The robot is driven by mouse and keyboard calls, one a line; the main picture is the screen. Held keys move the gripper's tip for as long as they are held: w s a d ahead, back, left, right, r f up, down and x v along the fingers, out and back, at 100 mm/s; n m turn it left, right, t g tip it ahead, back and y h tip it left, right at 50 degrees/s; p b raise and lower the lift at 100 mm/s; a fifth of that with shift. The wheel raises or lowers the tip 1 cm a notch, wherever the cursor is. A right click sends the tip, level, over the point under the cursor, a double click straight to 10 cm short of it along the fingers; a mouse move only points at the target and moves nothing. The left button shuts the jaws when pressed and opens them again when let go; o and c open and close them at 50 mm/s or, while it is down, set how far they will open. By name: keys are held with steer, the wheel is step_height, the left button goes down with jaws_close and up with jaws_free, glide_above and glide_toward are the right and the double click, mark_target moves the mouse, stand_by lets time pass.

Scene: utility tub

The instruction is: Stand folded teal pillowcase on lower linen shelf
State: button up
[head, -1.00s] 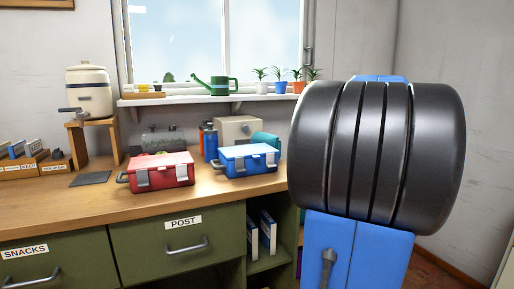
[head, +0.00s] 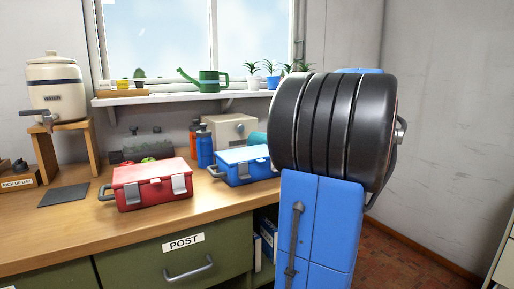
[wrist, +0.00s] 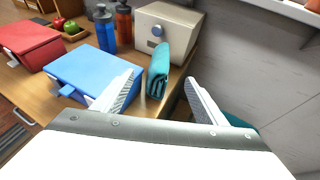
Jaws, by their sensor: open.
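A folded teal cloth (wrist: 159,70) stands on the worktop near its right end in the wrist view, beside the cream box. In the head view only part of this teal cloth (head: 257,138) shows, behind the blue lunch box and next to my arm. My gripper (wrist: 160,77) is open and empty, its two fingers spread, with the cloth seen beyond and between them. A second teal patch (wrist: 241,122) shows behind the right finger, mostly hidden. My arm hides the gripper in the head view. I cannot make out a linen shelf.
A blue lunch box (wrist: 92,72) sits just left of the cloth, and a red one (head: 152,183) further left. Bottles (head: 205,147) and a cream box (head: 230,128) stand behind. Under the worktop, a cubby holds binders (head: 268,240). Open floor (head: 410,255) lies right.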

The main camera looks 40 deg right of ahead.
steer(key=x, duration=1.7)
steer(key=shift+a+r, duration=0.2)
steer(key=shift+a, duration=0.05)
jaws_close()
steer(key=shift+r, duration=0.1)
step_height(320, 180, up, 18)
stand_by(0.9)
